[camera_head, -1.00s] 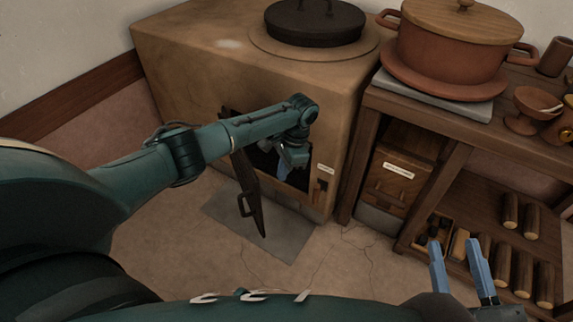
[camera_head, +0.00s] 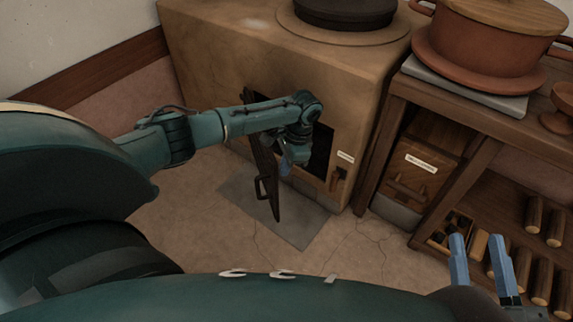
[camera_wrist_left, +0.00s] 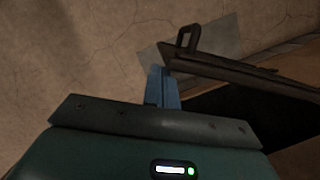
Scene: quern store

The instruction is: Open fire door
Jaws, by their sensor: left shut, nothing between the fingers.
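The fire door (camera_head: 266,170) is a dark metal panel hinged on the left of the opening in the tan stove's front. It stands swung outward, leaving the dark opening (camera_head: 321,150) partly exposed. Its looped handle (camera_head: 261,188) faces left and shows at the top in the left wrist view (camera_wrist_left: 187,37). My left gripper (camera_head: 286,168) is in front of the opening, on the door's inner side. Its blue fingers (camera_wrist_left: 162,85) are closed and empty, close to the door panel; I cannot tell whether they touch. My right gripper (camera_head: 480,240) is open and empty at lower right.
The tan stove (camera_head: 215,60) carries a dark round lid (camera_head: 345,12). To its right a wooden shelf unit (camera_head: 465,108) holds a terracotta pot (camera_head: 485,45), a labelled box (camera_head: 408,180) and several logs (camera_head: 530,240). A grey floor plate (camera_head: 300,230) lies below the door.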

